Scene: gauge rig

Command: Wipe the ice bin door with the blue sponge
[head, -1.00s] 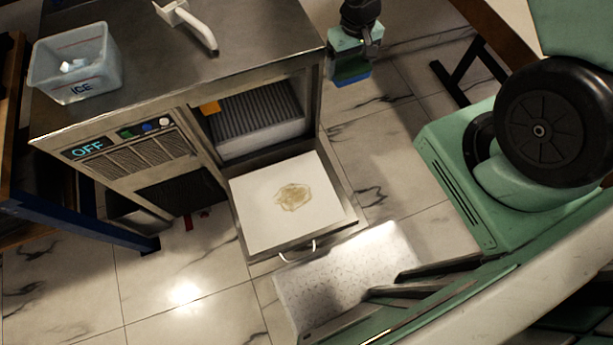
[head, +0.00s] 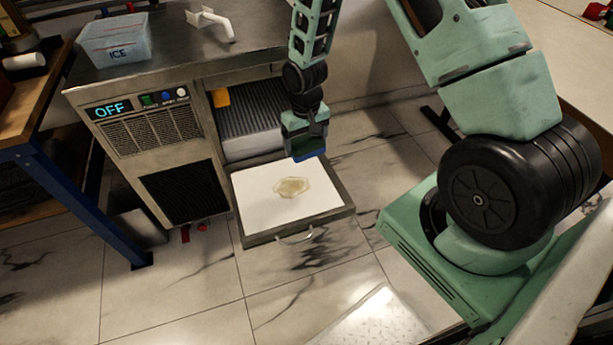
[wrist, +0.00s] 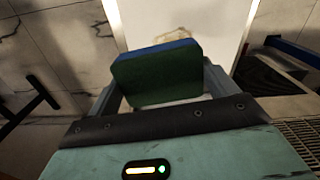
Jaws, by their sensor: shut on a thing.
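The ice bin door (head: 255,217) is folded down flat in front of the ice machine, its white inner face up, with a brown stain (head: 291,187) near its middle. My gripper (head: 304,145) is shut on the blue sponge (head: 310,156), which has a dark green side. The sponge is above the far right part of the door, apart from it as far as I can tell. In the wrist view the sponge (wrist: 157,75) sits between the fingers, with the white door (wrist: 215,28) beyond it and the stain partly hidden behind the sponge.
The ice machine (head: 150,125) shows OFF on its panel. An ICE tub (head: 117,42) and a white scoop-like piece (head: 212,24) stand on its top. A door handle (head: 295,237) sticks out at the front. Tiled floor in front is mostly clear.

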